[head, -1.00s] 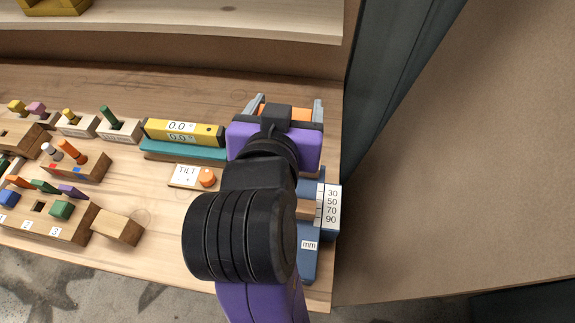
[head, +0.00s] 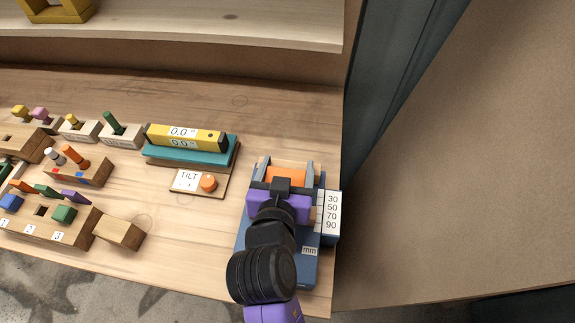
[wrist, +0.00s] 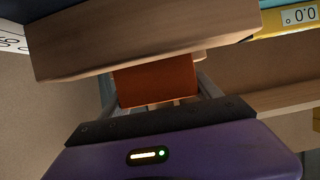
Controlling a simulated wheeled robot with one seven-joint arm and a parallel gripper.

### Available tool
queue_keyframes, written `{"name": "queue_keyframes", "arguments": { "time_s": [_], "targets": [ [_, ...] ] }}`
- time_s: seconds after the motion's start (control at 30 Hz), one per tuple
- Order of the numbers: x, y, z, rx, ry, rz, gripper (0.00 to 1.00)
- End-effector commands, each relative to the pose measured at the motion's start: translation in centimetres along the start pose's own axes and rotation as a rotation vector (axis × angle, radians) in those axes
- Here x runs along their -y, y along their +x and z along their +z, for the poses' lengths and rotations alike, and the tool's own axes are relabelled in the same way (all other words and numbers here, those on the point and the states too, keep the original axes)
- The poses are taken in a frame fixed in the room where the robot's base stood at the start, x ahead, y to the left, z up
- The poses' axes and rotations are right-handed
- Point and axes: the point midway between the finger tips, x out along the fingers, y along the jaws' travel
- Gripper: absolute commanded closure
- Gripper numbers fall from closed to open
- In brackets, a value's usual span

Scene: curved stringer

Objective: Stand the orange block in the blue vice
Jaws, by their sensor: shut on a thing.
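The orange block (head: 286,177) is held between the fingers of my gripper (head: 284,171), which is shut on it. In the head view the block is at the far end of the blue vice (head: 297,268), and my wrist covers much of the vice. In the wrist view the orange block (wrist: 157,80) sits between the two grey fingers, partly behind a wooden piece (wrist: 130,42) that crosses the top. I cannot tell whether the block touches the vice or is still above it.
A number scale (head: 331,211) stands at the vice's right side. A yellow level (head: 187,137) on a teal block and a TILT card (head: 195,182) lie to the left. Wooden peg blocks (head: 75,168) stand farther left. A dark upright panel (head: 395,85) rises at the right.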

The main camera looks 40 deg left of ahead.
Motion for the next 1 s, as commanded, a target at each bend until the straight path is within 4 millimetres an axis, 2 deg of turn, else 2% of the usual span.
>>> {"name": "queue_keyframes", "arguments": {
  "time_s": [0.27,0.53,0.57,0.63,0.67,1.0],
  "targets": [
    [0.0,0.1,0.0,-0.002,0.001,0.001,0.72],
    [-0.1,0.4,0.9,0.001,0.001,0.002,0.72],
    [-0.1,0.4,0.8,0.002,0.001,0.002,0.24],
    [-0.1,0.4,0.9,0.004,0.001,0.003,0.1],
    [-0.1,0.4,0.9,0.005,0.001,0.003,0.06],
    [-0.6,0.5,1.4,0.014,0.0,0.012,0.06]
  ]
}}
